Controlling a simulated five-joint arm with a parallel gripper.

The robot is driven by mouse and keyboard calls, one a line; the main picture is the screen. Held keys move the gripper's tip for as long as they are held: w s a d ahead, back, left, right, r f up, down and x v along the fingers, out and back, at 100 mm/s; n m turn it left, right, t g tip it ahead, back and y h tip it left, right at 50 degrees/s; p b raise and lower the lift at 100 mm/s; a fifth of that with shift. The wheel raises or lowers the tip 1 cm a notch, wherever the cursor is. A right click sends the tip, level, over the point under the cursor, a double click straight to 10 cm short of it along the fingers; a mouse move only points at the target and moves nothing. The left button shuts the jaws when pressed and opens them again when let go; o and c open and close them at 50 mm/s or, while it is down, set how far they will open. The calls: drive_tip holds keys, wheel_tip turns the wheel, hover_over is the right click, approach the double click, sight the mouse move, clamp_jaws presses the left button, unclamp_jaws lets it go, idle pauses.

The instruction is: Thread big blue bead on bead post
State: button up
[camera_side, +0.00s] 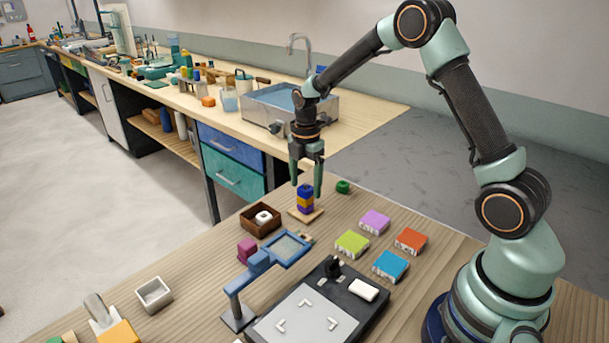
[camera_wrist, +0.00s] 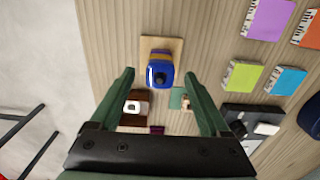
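The bead post (camera_wrist: 158,79) shows as a dark tip in the middle of the big blue bead (camera_wrist: 163,68) in the wrist view. In the side view the blue bead (camera_side: 305,189) sits around the post, on top of a yellow bead (camera_side: 305,200) and a darker blue or purple one below it. The stack stands upright on a square wooden base (camera_side: 318,213). My gripper (camera_side: 305,186) points down over the stack. Its green fingers are open on either side of the blue bead, with visible gaps in the wrist view (camera_wrist: 161,75). The post's lower part is hidden.
A brown box (camera_side: 248,220) holding a white piece stands to the left. A green bead (camera_side: 343,187) lies behind to the right. Purple, orange, lime (camera_side: 352,243) and blue blocks lie to the right. A blue-framed magnifier (camera_side: 262,258) and a dark-edged plate stand in front.

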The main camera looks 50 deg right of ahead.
wheel_tip(320, 180, up, 11)
drive_tip(key=s+a+r+m+t, duration=0.3)
drive_tip(key=s+a+r+m, duration=0.2)
drive_tip(key=s+r+m, duration=0.3)
drive_tip(key=s+a+f+m+t, duration=0.1)
drive_tip(key=s+a+m+t, duration=0.1)
drive_tip(key=s+m, duration=0.7)
drive_tip(key=shift+s+a+m+t, duration=0.25)
drive_tip(key=shift+a+m+t, duration=0.05)
drive_tip(key=shift+a+m, duration=0.2)
